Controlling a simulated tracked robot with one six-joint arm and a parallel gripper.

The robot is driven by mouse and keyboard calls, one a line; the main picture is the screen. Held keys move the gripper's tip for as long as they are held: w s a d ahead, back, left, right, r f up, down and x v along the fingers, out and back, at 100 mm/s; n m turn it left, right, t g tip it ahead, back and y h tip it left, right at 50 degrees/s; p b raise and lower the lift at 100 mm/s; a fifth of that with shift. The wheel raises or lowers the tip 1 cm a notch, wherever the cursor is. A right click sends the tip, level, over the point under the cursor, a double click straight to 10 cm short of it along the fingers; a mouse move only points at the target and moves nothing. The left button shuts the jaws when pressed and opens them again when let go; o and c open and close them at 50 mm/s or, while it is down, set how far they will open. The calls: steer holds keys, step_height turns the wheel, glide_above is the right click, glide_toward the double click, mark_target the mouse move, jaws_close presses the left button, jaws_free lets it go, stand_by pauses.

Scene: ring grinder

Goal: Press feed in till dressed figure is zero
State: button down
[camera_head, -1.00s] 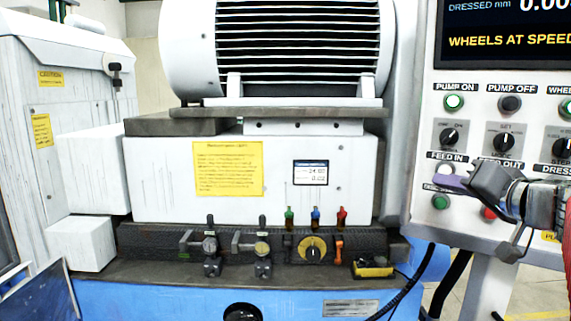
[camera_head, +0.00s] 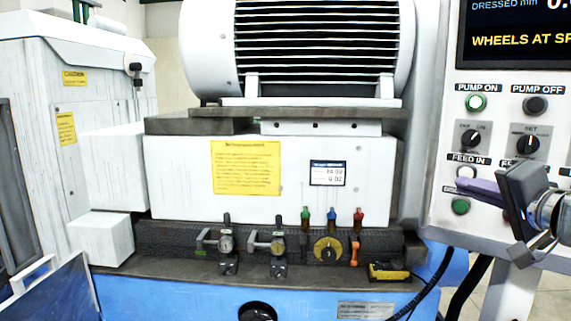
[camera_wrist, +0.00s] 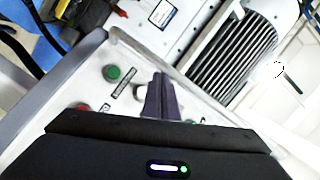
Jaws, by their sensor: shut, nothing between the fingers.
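The control panel (camera_head: 440,200) stands at the right in the head view. Its FEED IN button (camera_head: 466,171) is white and partly covered by my gripper (camera_head: 466,186). My gripper's purple fingers are shut and empty, with the tips beside the button's lower edge in the picture. In the wrist view the white button (camera_wrist: 140,93) shows just left of the fingers (camera_wrist: 158,82); I cannot tell whether they touch. The screen (camera_head: 515,35) shows a DRESSED mm line beginning with 0; its later digits are cut off. A yellow line below begins WHEELS AT SP.
Close to FEED IN are a green button (camera_head: 460,206), two black knobs (camera_head: 470,137) and a lit PUMP ON button (camera_head: 475,102). The wrist view also shows a red button (camera_wrist: 82,107). The white grinder housing (camera_head: 300,205) fills the middle, left of the panel.

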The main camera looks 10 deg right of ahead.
mark_target(466, 173)
steer(key=shift+s+a+f+m, duration=0.1)
steer(key=shift+a+m, duration=0.15)
steer(key=shift+m, duration=2)
steer(key=shift+s+a+f+m, duration=0.1)
steer(key=shift+s+a+m, duration=0.1)
steer(key=shift+m, duration=2.1)
steer(key=shift+s+a+f+m, duration=0.1)
steer(key=shift+a+m, duration=0.15)
steer(key=shift+m, duration=2)
steer(key=shift+w, duration=0.1)
steer(key=w+d, duration=0.5)
steer(key=d, duration=0.1)
steer(key=shift+w+d, duration=0.4)
steer(key=shift+d, duration=0.1)
steer(key=shift+w+d, duration=0.2)
steer(key=shift+w, duration=0.05)
